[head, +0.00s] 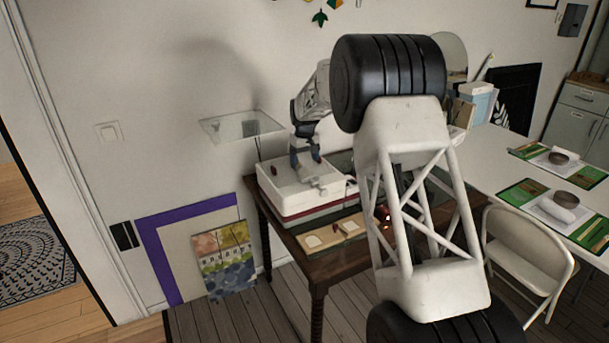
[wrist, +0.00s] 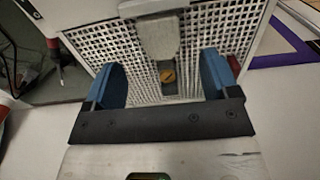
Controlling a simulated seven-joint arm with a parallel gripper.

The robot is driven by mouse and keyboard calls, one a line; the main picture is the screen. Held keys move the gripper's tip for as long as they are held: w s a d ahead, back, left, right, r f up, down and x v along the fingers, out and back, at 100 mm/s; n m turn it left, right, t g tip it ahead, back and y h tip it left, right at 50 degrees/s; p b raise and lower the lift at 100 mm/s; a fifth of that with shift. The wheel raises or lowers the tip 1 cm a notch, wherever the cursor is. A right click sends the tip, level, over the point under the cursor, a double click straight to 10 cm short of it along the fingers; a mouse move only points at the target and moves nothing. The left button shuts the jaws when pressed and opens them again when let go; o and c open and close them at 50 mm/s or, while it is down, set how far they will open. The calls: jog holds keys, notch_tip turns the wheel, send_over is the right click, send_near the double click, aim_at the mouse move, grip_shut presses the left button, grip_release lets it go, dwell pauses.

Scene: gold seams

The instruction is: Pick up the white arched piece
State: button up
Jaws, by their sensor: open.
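My gripper (head: 306,159) is open just above a white box (head: 277,192) on the dark wooden table. In the wrist view its two blue fingers (wrist: 160,72) stand apart over the box's white mesh top (wrist: 105,45). A pale grey-white piece (wrist: 161,38) with an orange-yellow spot at its near end lies between and beyond the fingers; I cannot tell its full shape or whether it is fixed to the box. In the head view a pale arch-like shape (head: 315,241) shows on a light wooden board. I cannot tell which of these is the white arched piece.
The light wooden board (head: 350,226) lies at the table's front, holding small dark red bits. A glass shelf (head: 240,125) juts from the wall to the left. A white chair (head: 532,255) and a long white table (head: 490,165) stand to the right. My own arm hides much of the dark table.

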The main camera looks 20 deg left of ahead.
aim_at(305, 172)
jog(key=shift+f, duration=0.15)
jog(key=shift+s+f, duration=0.1)
jog(key=shift+f, duration=2.4)
jog(key=shift+c, duration=0.3)
jog(key=c, duration=1)
jog(key=shift+r, duration=0.2)
jog(key=shift+d+r, duration=0.1)
jog(key=shift+r, duration=1.55)
jog(key=shift+s+d+r, duration=0.2)
jog(key=shift+s+d, duration=1)
jog(key=shift+s, duration=1.15)
jog(key=shift+s+d+r, duration=0.25)
jog(key=shift+s+d, duration=0.95)
jog(key=shift+s, duration=1.2)
jog(key=shift+s+d+r, duration=0.2)
jog(key=shift+s+d, duration=1)
jog(key=shift+s, duration=1.15)
